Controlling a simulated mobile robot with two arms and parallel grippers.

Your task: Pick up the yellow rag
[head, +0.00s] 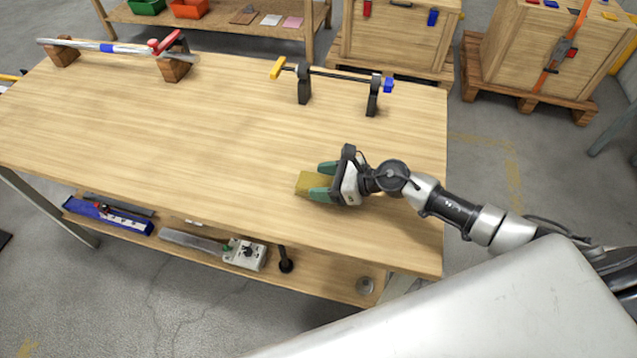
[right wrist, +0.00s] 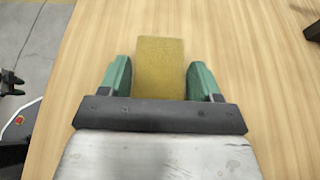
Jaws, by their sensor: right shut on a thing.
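The yellow rag (head: 309,183) is a small mustard-coloured block-like piece at the right part of the wooden table (head: 215,130). My right gripper (head: 322,182) comes in from the right and is shut on the rag. In the right wrist view the rag (right wrist: 160,68) sits between the two green fingers (right wrist: 160,82) and sticks out past their tips. I cannot tell whether the rag touches the tabletop or is slightly above it. My left gripper is not in view.
A clamp bar (head: 335,76) on two dark stands is at the table's back right. A silver bar (head: 110,48) on wooden blocks is at the back left. The lower shelf (head: 315,285) holds tools. Wooden crates (head: 395,40) stand behind. The table's middle is clear.

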